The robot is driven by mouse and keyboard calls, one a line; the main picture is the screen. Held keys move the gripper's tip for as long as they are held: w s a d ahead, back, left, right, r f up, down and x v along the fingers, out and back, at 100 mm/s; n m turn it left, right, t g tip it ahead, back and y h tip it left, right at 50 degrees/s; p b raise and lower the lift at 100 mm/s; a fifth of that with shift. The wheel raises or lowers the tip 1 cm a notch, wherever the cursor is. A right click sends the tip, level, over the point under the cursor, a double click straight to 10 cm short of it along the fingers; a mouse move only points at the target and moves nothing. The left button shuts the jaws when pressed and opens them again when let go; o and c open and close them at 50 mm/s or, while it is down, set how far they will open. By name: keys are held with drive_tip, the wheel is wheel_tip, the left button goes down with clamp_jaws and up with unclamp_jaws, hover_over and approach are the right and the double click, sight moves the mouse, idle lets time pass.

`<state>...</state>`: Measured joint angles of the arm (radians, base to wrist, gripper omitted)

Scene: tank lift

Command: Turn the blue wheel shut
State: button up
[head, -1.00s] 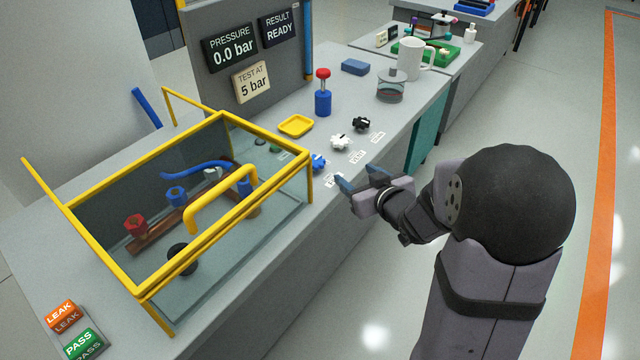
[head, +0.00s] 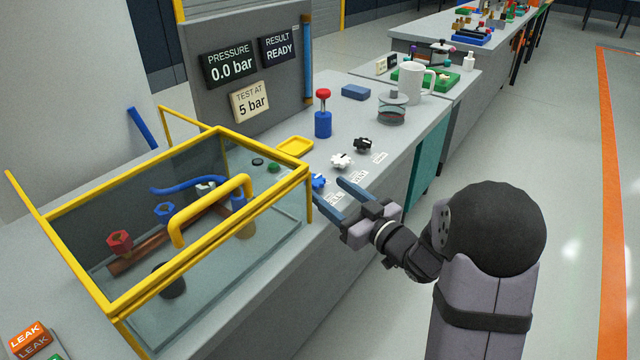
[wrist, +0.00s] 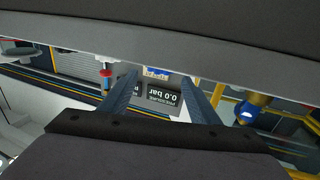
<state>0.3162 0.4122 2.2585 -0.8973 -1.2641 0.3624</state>
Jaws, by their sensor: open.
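A blue star-shaped wheel (head: 318,181) sits on the bench front, just right of the tank, by a white label. Another blue wheel (head: 165,209) stands on the pipework inside the tank. My gripper (head: 330,190) is open and empty, its two blue fingers pointing up-left over the bench edge. The fingertips are close to the blue star wheel; I cannot tell whether they touch it. In the wrist view my open fingers (wrist: 159,78) frame an upside-down pressure display (wrist: 160,99).
The yellow-framed tank (head: 180,285), with its raised yellow handle (head: 212,202), stands left of my gripper. White (head: 341,160) and black (head: 363,145) star wheels sit behind the blue one. The floor on the right is clear.

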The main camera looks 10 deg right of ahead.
sight(319, 184)
drive_tip(key=shift+x, duration=2.4)
drive_tip(key=c, duration=1.1)
drive_tip(key=shift+o, duration=0.2)
drive_tip(key=shift+a, duration=0.1)
drive_tip(key=shift+s+a+m+t+h+b, duration=0.15)
drive_tip(key=shift+m+t+h+b, duration=0.35)
drive_tip(key=shift+m+h+b, duration=0.45)
drive_tip(key=shift+r+m+t+h+b, duration=0.1)
drive_tip(key=shift+m+t+h+b, duration=0.4)
drive_tip(key=shift+h, duration=0.75)
